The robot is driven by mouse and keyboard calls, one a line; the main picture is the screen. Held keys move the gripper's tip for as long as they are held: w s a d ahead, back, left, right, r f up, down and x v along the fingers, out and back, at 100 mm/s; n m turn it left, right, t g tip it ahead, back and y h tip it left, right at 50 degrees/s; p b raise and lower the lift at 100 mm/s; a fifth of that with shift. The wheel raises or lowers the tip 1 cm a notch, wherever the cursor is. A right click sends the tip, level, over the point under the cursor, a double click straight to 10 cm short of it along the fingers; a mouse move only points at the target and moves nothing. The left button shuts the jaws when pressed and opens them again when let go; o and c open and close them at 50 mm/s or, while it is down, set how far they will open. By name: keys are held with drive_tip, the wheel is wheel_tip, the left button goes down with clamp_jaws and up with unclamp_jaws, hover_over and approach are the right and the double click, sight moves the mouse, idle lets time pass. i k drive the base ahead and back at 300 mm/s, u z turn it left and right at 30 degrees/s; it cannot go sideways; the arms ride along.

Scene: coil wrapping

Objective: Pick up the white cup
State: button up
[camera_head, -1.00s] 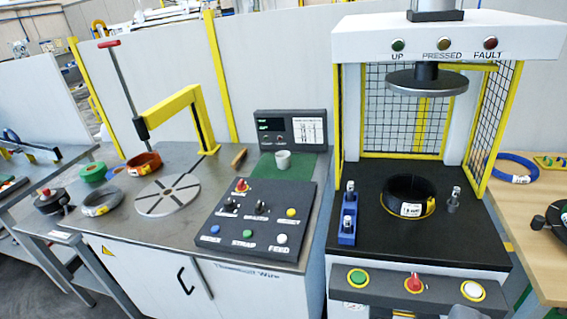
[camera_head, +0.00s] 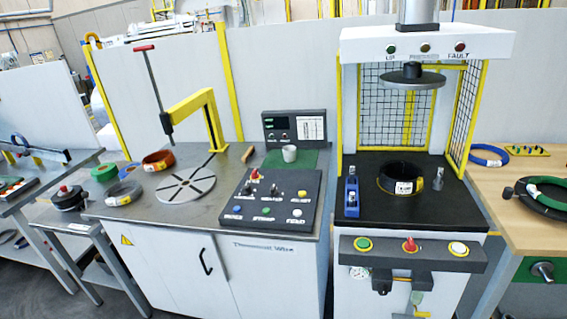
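The white cup (camera_head: 289,153) stands upright on a green mat (camera_head: 303,163) at the back right of the grey workbench. It is behind the dark button panel (camera_head: 270,198) and in front of a small display unit (camera_head: 294,129). Nothing touches the cup from above. My gripper is not in view.
A yellow arm (camera_head: 196,108) and a slotted round plate (camera_head: 185,185) stand left of the cup, with a wooden-handled tool (camera_head: 247,153) between. The press (camera_head: 425,42) with a black coil (camera_head: 400,178) stands to the right. Coils lie on the bench's left side.

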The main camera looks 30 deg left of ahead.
sight(290, 154)
drive_tip(key=u, duration=0.45)
drive_tip(key=i, duration=0.75)
drive_tip(key=u, duration=0.9)
drive_tip(key=i, duration=1.4)
drive_tip(key=z, duration=0.45)
drive_tip(key=i, duration=0.75)
drive_tip(key=z, duration=0.4)
